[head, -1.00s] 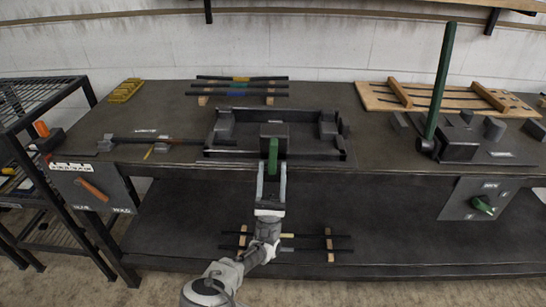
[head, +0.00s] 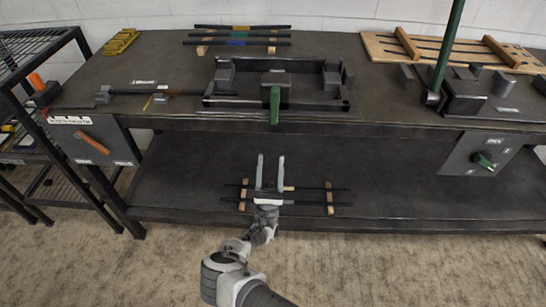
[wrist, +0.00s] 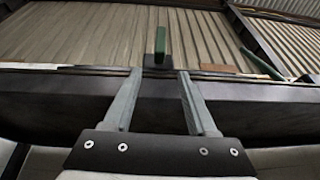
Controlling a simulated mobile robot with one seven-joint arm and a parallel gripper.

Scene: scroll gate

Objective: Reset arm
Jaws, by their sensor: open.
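My gripper (head: 270,172) is open and empty in the head view, in front of the bench and lower than its top. In the wrist view its two fingers (wrist: 157,100) stand apart with nothing between them. The green handle (head: 275,105) on the dark block hangs at the front of the black frame (head: 222,102) on the bench top. It also shows in the wrist view (wrist: 160,42), beyond the fingertips and apart from them.
A tall green lever (head: 448,50) stands at the right of the bench (head: 160,60). A panel with an orange handle (head: 92,143) hangs at the left, one with a green knob (head: 484,160) at the right. Rods (head: 335,189) lie on the lower shelf. Floor in front is clear.

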